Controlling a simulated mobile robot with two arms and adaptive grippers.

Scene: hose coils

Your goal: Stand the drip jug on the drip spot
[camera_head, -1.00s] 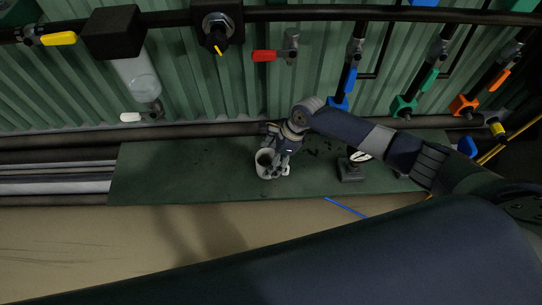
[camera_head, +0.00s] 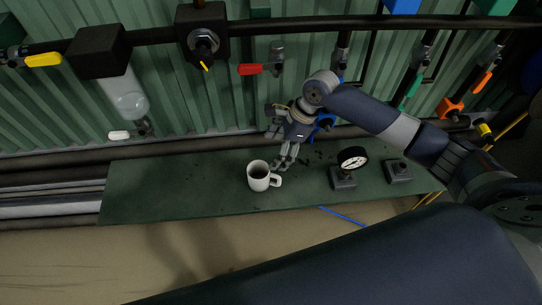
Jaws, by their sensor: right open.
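The drip jug, a white mug-like jug (camera_head: 257,182) with a dark inside, stands upright on the green bench top (camera_head: 150,190). Its handle points right. My right gripper (camera_head: 282,163) is open and empty, just behind and to the right of the jug, apart from it and higher up. A clear cylinder with a small white-handled tap (camera_head: 121,134) hangs on the wall at the left, above the back of the bench. I cannot make out a marked drip spot. My left gripper is not in view.
A pressure gauge (camera_head: 352,160) on a block stands right of the jug, with another small block (camera_head: 398,171) beyond it. Pipes (camera_head: 50,185) run along the left. Valves with red (camera_head: 252,69) and yellow (camera_head: 43,60) handles line the wall. The bench left of the jug is clear.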

